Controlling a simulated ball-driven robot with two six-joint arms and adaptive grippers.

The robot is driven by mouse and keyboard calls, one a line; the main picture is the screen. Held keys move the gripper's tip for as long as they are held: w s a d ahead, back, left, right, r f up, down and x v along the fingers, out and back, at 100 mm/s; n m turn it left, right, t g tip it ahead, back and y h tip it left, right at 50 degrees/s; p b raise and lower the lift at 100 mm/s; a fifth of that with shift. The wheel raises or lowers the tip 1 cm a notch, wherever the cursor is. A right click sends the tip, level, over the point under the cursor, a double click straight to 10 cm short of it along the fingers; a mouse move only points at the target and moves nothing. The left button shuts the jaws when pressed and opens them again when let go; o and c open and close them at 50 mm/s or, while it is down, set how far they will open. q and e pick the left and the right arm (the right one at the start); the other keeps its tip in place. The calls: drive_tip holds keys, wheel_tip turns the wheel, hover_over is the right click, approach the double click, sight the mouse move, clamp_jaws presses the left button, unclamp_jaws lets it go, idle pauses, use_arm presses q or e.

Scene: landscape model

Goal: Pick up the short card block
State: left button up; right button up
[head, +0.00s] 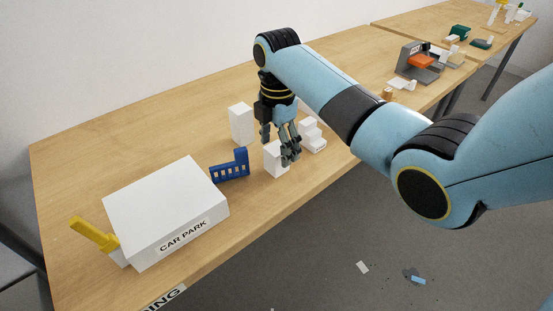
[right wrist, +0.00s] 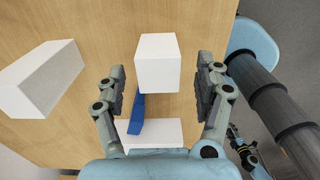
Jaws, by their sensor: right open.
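The short white card block (head: 273,160) stands upright on the wooden table near its front edge, partly hidden by my right gripper (head: 284,147). In the right wrist view the short block (right wrist: 158,64) shows between the two open fingers of the gripper (right wrist: 161,80), with a gap on each side. A taller white block (head: 241,124) stands behind it to the left; it also lies at the left of the right wrist view (right wrist: 42,80).
A white stepped block (head: 313,136) stands close to the right of the gripper. A blue cut-out piece (head: 230,168) and the white car park box (head: 160,200) with a yellow piece (head: 92,233) are to the left. The table's front edge is near.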

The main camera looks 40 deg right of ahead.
sight(277, 161)
wheel_tip(277, 161, down, 5)
drive_tip(key=shift+f, duration=0.15)
drive_tip(key=c, duration=0.9)
